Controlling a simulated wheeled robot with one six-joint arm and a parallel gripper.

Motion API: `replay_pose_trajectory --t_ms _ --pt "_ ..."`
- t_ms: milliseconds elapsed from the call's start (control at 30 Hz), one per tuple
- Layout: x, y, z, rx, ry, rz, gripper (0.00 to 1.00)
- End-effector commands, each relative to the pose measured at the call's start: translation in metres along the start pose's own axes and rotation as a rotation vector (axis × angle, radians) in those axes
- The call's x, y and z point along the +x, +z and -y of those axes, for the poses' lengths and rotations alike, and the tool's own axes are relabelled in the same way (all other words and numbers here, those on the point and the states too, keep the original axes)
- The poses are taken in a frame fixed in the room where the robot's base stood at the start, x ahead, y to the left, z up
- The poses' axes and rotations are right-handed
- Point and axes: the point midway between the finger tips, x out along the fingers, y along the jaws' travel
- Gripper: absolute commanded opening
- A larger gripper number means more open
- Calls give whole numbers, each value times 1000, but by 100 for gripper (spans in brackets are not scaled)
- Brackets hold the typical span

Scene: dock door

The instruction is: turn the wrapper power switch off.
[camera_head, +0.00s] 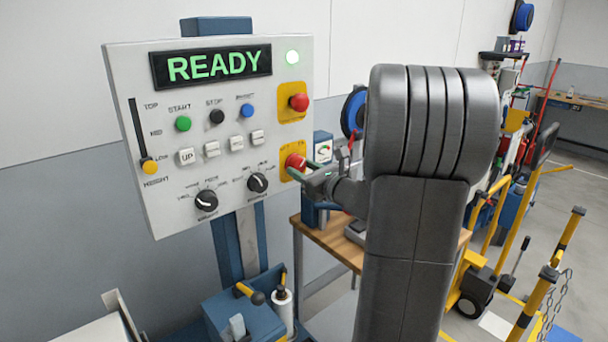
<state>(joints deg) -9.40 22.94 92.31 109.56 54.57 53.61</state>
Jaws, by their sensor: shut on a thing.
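The wrapper's control panel (135,75) faces me, with a display (212,67) reading READY in green. The power switch (295,160) looks to be the lower red knob on a yellow plate at the panel's right edge. My gripper (297,173) reaches it from the right, with its fingertips at the knob, shut on it. The fingers and my arm partly cover the knob, so its exact angle is hard to tell.
A red mushroom button (299,102) on a yellow plate sits just above. Coloured buttons, white keys, two black dials (206,200) and a height slider (148,165) fill the panel. A wooden bench (335,238) stands behind my arm. A yellow cart (480,280) is at right.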

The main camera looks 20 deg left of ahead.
Motion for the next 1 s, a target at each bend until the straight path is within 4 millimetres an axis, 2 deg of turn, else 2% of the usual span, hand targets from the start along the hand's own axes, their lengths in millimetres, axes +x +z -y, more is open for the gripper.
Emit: replay_pose_trajectory --t_ms 267,1000 --pt "0 -7 0 -218 -1 3 19" --pt "0 -6 1 -921 -1 3 19"
